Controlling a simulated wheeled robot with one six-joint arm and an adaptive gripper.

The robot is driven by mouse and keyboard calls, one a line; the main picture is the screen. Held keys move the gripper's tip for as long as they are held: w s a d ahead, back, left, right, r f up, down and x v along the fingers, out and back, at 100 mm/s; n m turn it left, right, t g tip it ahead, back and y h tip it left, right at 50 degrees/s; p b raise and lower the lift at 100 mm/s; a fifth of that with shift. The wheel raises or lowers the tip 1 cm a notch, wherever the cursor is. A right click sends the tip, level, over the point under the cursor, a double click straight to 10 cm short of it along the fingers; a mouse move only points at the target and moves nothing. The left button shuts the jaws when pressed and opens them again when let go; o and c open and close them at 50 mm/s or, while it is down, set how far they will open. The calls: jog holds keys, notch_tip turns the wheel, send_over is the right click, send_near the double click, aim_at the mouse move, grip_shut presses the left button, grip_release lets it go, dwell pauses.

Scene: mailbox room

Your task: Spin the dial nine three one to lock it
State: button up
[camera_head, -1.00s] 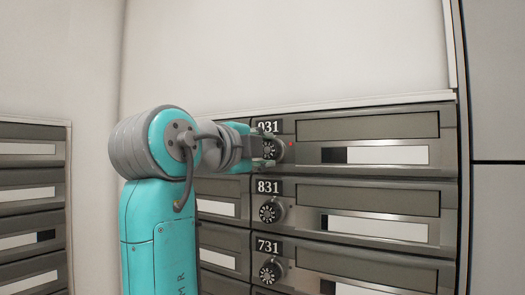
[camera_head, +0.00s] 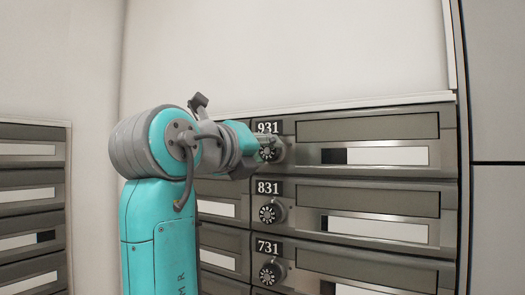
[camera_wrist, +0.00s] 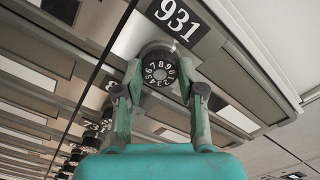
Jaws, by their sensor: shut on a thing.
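The mailbox numbered 931 is at the top of the column, its number plate (camera_head: 268,127) readable in the head view and also in the wrist view (camera_wrist: 174,18). Its round black dial with white digits (camera_wrist: 159,68) sits just below the plate; it also shows in the head view (camera_head: 268,151). My gripper (camera_wrist: 160,80) has one finger on each side of the dial and is shut on it. In the head view much of the gripper is hidden behind my teal arm.
Below are mailbox 831 with its dial (camera_head: 271,213) and mailbox 731 with its dial (camera_head: 271,272). Another mailbox bank (camera_head: 32,195) stands at the left. The wall above the boxes (camera_head: 290,55) is bare.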

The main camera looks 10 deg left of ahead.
jog(key=shift+m, duration=2)
jog(key=o, duration=1.1)
jog(key=shift+o, duration=0.2)
jog(key=v, duration=1.2)
